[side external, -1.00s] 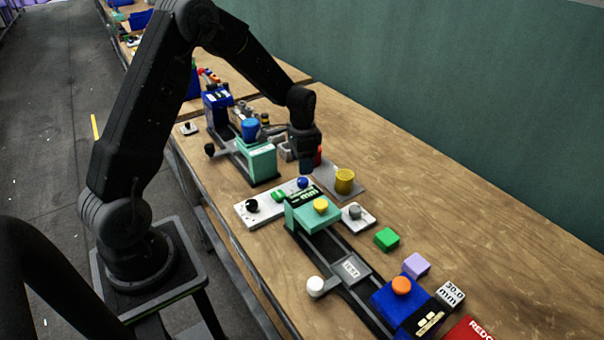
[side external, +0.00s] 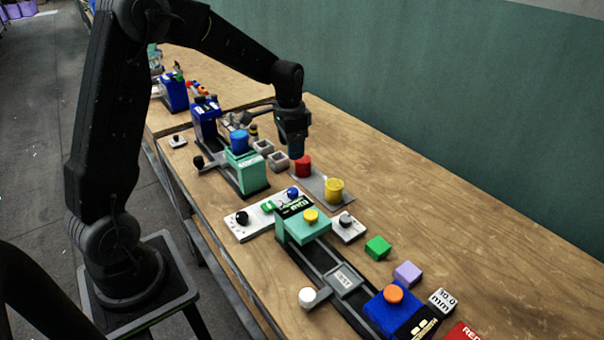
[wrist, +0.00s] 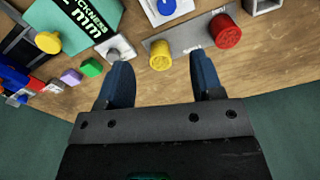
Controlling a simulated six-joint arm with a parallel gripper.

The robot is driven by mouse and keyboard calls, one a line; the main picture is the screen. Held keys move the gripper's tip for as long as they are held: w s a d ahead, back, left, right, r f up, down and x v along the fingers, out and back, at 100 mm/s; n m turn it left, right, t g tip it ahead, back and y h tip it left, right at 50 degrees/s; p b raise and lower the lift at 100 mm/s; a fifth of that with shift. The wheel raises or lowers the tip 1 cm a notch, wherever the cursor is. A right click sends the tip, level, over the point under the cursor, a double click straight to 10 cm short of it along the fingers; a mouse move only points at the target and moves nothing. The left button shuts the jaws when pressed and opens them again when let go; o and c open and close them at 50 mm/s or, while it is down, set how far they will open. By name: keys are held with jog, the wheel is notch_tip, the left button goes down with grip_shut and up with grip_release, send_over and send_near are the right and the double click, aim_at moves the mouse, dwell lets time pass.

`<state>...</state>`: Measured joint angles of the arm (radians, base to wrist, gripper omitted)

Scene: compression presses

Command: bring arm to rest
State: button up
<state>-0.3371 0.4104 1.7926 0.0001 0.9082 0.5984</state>
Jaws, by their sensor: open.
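My gripper (side external: 294,154) hangs above the far part of the bench, beside the red cylinder (side external: 303,166). In the wrist view its two blue fingers (wrist: 160,82) are spread apart with nothing between them. The red cylinder (wrist: 225,31) and the yellow cylinder (wrist: 160,55) stand on a grey plate (side external: 316,186), beyond the fingertips in the wrist view. The yellow cylinder also shows in the side view (side external: 334,190). My arm is bent over the bench.
A near press with a teal block (side external: 304,226) and blue end (side external: 392,308) lies along the bench. A farther press holds a blue cylinder (side external: 239,141). Green (side external: 377,247) and purple (side external: 407,273) cubes sit right. The bench's right side is bare.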

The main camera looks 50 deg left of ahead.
jog(key=s+d+r+n+t, duration=0.1)
jog(key=s+d+r+t, duration=0.2)
jog(key=s+d+r, duration=0.75)
jog(key=s+d+r+n+t, duration=0.2)
jog(key=s+d, duration=0.2)
jog(key=s, duration=0.7)
jog(key=shift+s+r, duration=0.15)
jog(key=shift+s, duration=0.2)
jog(key=shift+d, duration=0.1)
